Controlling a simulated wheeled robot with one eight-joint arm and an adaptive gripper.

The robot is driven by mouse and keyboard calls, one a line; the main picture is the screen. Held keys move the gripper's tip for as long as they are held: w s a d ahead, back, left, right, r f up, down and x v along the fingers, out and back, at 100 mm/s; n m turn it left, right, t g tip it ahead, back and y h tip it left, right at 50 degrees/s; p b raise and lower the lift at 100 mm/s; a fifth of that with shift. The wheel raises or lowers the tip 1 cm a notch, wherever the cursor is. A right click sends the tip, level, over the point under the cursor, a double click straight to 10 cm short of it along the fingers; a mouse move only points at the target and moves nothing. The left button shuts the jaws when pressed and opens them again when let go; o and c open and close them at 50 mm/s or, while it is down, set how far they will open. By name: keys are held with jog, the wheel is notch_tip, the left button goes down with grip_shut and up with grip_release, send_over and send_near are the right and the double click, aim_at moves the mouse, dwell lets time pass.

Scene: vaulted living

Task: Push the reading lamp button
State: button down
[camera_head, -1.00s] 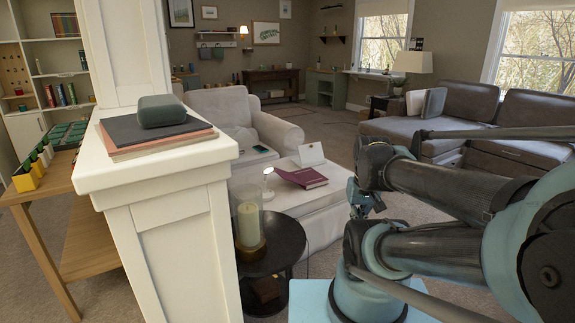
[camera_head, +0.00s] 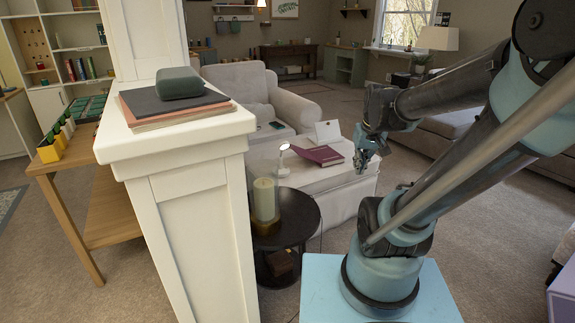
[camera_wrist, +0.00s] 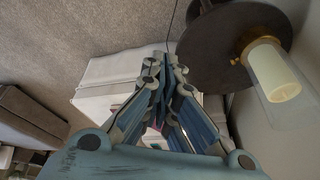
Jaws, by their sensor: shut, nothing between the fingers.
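The reading lamp (camera_head: 283,158) is a small white lamp with a round lit head. It stands on the white ottoman (camera_head: 325,190), left of a dark red book (camera_head: 320,155). Its button is too small to make out. My gripper (camera_head: 361,168) is to the right of the lamp and book in the head view, near the ottoman's right end and apart from the lamp. In the wrist view my gripper (camera_wrist: 165,62) is shut and empty, with pale ottoman surfaces behind it. I cannot make out the lamp there.
A dark round side table (camera_head: 300,222) holds a candle in a glass (camera_head: 264,198); the table also shows in the wrist view (camera_wrist: 205,55). A white pillar ledge (camera_head: 135,145) with books and a green case (camera_head: 179,83) stands at left. Carpet right of the ottoman is clear.

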jog(key=w+a+f+n+t+y, duration=0.1)
jog(key=w+a, duration=0.3)
jog(key=w, duration=0.6)
jog(key=w+a+f+n+t, duration=0.1)
jog(key=w+a, duration=0.2)
jog(key=w, duration=0.7)
jog(key=w+a+f+n+y, duration=0.1)
jog(key=w+a, duration=0.3)
jog(key=w, duration=0.6)
jog(key=w+a+f+n+t+y, duration=0.1)
jog(key=w+a+f, duration=0.25)
jog(key=w, duration=0.25)
jog(key=w+a+f+t, duration=0.1)
jog(key=w+a+f, duration=0.2)
jog(key=w+f, duration=0.25)
jog(key=n+y, duration=0.1)
send_near(286, 168)
notch_tip(286, 168, up, 4)
jog(key=d, duration=0.1)
jog(key=shift+s+f+t+y, duration=0.25)
jog(key=shift+f+t+y, duration=0.05)
jog(key=shift+f, duration=0.05)
jog(key=shift+x, duration=5)
